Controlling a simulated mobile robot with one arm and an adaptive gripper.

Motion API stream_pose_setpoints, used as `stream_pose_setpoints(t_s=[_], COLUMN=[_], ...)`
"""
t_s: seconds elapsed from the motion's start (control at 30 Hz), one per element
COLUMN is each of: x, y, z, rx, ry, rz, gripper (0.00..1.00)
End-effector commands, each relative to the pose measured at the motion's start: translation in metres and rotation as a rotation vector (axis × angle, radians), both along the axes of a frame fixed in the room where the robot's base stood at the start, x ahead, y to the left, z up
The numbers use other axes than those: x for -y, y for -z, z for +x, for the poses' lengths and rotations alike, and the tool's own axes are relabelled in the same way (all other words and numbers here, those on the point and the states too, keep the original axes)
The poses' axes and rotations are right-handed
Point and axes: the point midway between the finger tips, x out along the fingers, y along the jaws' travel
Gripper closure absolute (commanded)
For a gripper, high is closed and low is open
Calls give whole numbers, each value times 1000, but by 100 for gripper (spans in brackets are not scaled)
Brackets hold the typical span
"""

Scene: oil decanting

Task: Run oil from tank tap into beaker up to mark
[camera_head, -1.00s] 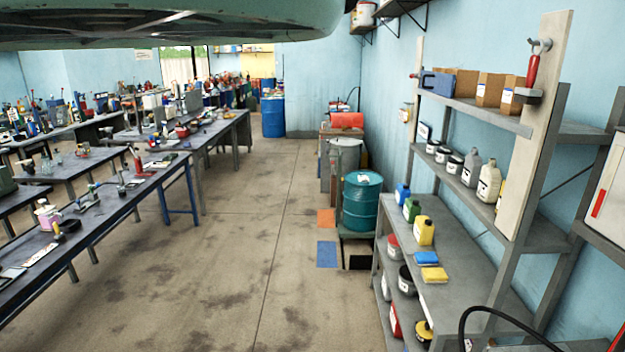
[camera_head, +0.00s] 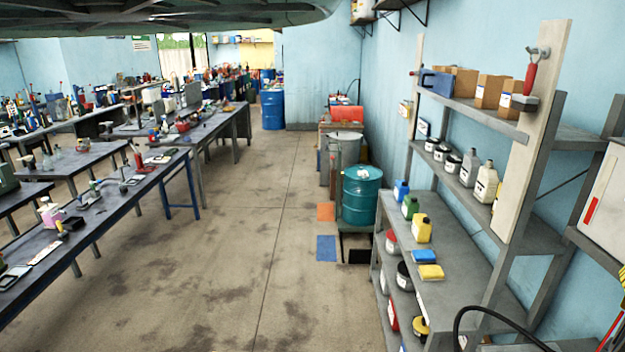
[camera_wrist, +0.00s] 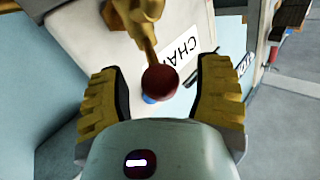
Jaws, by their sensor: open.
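In the wrist view, a brass-coloured tap or lever (camera_wrist: 146,36) reaches down from the top and ends in a dark red ball knob (camera_wrist: 160,83). My gripper (camera_wrist: 160,78) is open, its ridged yellow fingers on either side of the knob. I see a gap on both sides of it. Behind is a pale panel (camera_wrist: 105,55), perhaps the tank, with a white label (camera_wrist: 180,52) reading "CHA", partly hidden. A small blue spot shows behind the knob. I cannot make out the beaker or its mark. My gripper does not show in the head view.
In the head view, a grey shelf (camera_head: 455,290) with bottles and cans stands at the right, close by. A teal drum (camera_head: 361,196) stands beyond it. Long benches (camera_head: 100,215) with tools line the left. The floor between (camera_head: 215,270) is clear.

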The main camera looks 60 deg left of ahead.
Motion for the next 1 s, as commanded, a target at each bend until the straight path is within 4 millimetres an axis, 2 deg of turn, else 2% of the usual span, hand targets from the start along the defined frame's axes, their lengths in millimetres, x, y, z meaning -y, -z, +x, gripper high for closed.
stream_pose_setpoints(t_s=[0.2, 0.83, 1.0], x=[-3, -1, 0], y=[1, 1, 1], z=[0, 0, 0], rx=[-1, -2, -1], ry=[-5, -1, -1], rz=[0, 0, 0], gripper=[34, 99, 100])
